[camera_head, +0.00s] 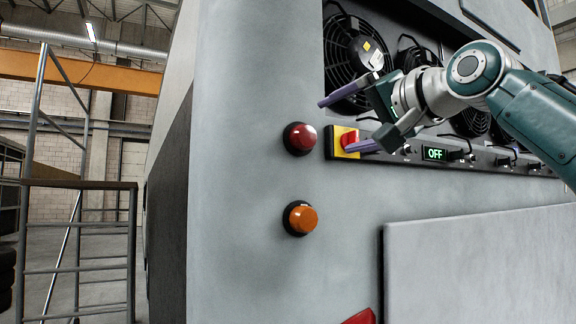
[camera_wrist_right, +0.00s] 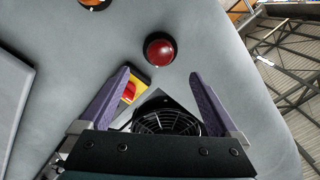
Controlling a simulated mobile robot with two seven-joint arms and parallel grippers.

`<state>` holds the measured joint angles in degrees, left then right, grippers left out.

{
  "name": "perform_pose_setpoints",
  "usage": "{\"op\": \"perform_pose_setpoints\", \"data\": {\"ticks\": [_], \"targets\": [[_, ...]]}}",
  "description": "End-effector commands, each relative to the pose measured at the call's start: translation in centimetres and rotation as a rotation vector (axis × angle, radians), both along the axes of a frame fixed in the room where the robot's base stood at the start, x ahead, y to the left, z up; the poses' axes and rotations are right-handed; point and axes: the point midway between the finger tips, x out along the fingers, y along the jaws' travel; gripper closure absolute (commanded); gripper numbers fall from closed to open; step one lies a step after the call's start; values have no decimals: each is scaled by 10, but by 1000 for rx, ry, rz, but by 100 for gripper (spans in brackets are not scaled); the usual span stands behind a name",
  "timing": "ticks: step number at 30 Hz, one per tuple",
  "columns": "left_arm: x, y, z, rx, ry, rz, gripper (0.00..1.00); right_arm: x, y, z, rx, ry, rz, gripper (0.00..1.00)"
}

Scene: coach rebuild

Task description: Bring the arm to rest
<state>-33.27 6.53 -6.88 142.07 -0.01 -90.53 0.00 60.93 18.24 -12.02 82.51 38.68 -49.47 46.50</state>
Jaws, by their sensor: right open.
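My right arm (camera_head: 530,102) comes in from the right in the head view. My right gripper (camera_head: 343,122) is open and empty, with its purple fingers spread apart in front of the coach's rear panel. The lower finger overlaps the red and yellow switch (camera_head: 347,141) in the picture; I cannot tell whether it touches. In the right wrist view the open fingers of the right gripper (camera_wrist_right: 163,88) frame a fan (camera_wrist_right: 153,122), and the red and yellow switch (camera_wrist_right: 130,90) shows beside the left finger. My left gripper is not in view.
The coach's grey body (camera_head: 250,150) carries a red lamp (camera_head: 300,138) and an orange lamp (camera_head: 300,218). A display (camera_head: 435,154) reads OFF. Fans sit in the open bay. A grey panel (camera_head: 480,265) stands out below. A metal platform with rails (camera_head: 80,184) stands at the left.

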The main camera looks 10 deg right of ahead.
Motion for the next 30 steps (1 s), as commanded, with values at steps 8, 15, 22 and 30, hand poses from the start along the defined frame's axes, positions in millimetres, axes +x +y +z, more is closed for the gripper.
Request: {"op": "perform_pose_setpoints", "data": {"ticks": [8,15,22,30], "targets": [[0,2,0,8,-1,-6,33,-2,4,-24,-39,31,2,3],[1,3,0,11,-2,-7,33,-46,24,-181,-333,238,44,3],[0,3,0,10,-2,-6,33,-158,25,-332,-664,491,144,3],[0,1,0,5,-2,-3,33,-320,4,-419,-956,782,304,3]]}}
